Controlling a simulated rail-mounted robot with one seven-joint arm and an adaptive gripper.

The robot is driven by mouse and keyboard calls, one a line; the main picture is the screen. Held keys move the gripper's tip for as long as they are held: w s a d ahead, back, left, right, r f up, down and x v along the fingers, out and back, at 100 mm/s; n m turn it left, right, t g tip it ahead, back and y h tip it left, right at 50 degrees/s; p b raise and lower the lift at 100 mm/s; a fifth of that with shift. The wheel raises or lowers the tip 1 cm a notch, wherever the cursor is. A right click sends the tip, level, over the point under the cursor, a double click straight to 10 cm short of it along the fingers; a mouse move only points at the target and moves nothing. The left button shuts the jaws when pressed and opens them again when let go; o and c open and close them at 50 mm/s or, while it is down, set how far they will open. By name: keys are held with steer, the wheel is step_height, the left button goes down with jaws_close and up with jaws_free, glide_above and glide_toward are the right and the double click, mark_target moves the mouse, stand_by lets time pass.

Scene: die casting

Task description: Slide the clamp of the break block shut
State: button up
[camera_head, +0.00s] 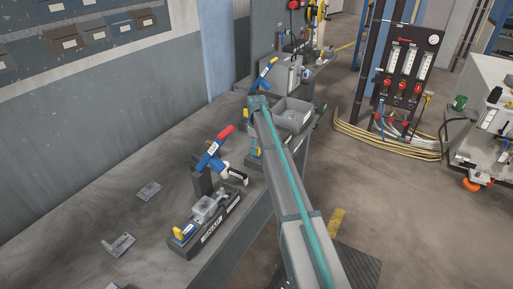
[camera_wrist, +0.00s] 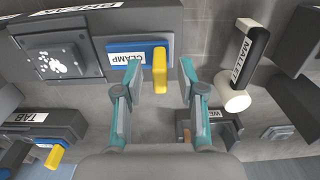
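In the wrist view the break block (camera_wrist: 55,20) lies at the upper left, its lettering upside down and partly cut off. Its clamp (camera_wrist: 138,54) is a blue slide labelled CLAMP with an upright yellow handle (camera_wrist: 160,70). A grey plate with white spots (camera_wrist: 60,60) lies to the left, with a gap between it and the slide. My gripper (camera_wrist: 160,82) is open. Its teal fingers stand on either side of the yellow handle in the picture, with visible gaps and no clear contact. Depth is hard to judge. In the head view my arm hides most of the gripper.
A mallet (camera_wrist: 246,55) with a black handle and white head is close to the right finger. A block labelled TAB (camera_wrist: 42,120) is at lower left, a small box (camera_wrist: 205,130) at lower right. In the head view a red-handled toggle clamp (camera_head: 214,148) stands on the bench.

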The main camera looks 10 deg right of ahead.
jaws_close()
steer(key=w+d, duration=0.2)
steer(key=w, duration=0.1)
steer(key=shift+d, duration=0.15)
steer(key=shift+s+r, duration=0.1)
steer(key=shift+s, duration=0.05)
jaws_free()
steer(key=shift+r, duration=0.1)
